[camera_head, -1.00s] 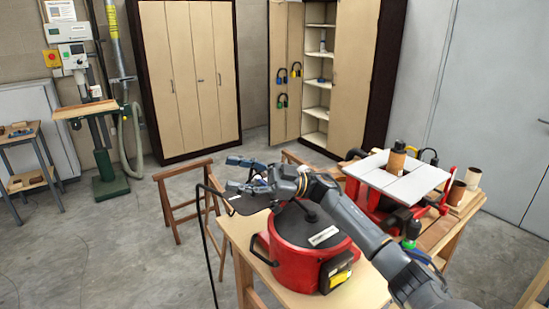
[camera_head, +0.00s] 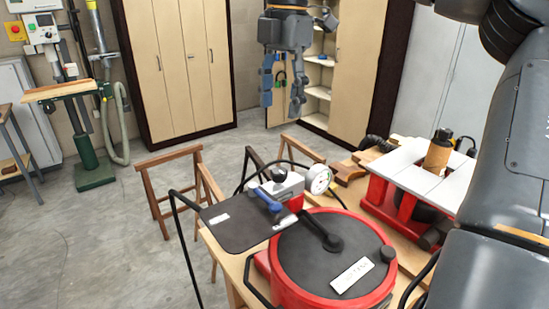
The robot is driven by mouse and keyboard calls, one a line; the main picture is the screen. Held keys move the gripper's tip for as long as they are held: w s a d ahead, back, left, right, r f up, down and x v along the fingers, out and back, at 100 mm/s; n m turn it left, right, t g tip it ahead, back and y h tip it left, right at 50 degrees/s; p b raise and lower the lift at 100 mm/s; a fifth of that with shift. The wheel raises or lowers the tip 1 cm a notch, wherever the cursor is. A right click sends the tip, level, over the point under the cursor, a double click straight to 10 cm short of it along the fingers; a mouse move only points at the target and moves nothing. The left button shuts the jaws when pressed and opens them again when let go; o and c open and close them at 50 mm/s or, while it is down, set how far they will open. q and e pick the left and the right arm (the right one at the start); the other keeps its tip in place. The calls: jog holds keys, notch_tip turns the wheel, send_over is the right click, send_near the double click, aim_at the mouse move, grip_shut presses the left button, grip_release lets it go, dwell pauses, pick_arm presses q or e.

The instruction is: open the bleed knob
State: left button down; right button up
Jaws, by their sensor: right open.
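A red round vessel (camera_head: 283,275) with a dark lid stands on the wooden table. A small block (camera_head: 283,190) behind it carries a black round knob (camera_head: 279,174), a blue lever (camera_head: 264,200) and a dial gauge (camera_head: 318,179). A dark knob (camera_head: 388,253) sits at the right rim of the lid. No label shows which one is the bleed knob. My right gripper (camera_head: 282,107) is open, empty and pointing down. It appears above the block in the picture, apart from it. My left gripper is not in view.
A dark plate (camera_head: 240,222) extends left of the block. A black cable loops around the gauge.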

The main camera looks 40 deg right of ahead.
jog(key=p, duration=0.1)
send_over(278, 170)
jog(key=shift+h, duration=0.4)
jog(key=f, duration=0.6)
jog(key=shift+s+a, duration=0.1)
jog(key=shift+s, duration=0.15)
jog(key=f+p, duration=0.1)
jog(key=f, duration=0.5)
jog(key=shift+w+p, duration=0.2)
jog(key=shift+p, duration=0.2)
jog(key=shift+f, duration=0.75)
jog(key=shift+c, duration=0.4)
grip_shut()
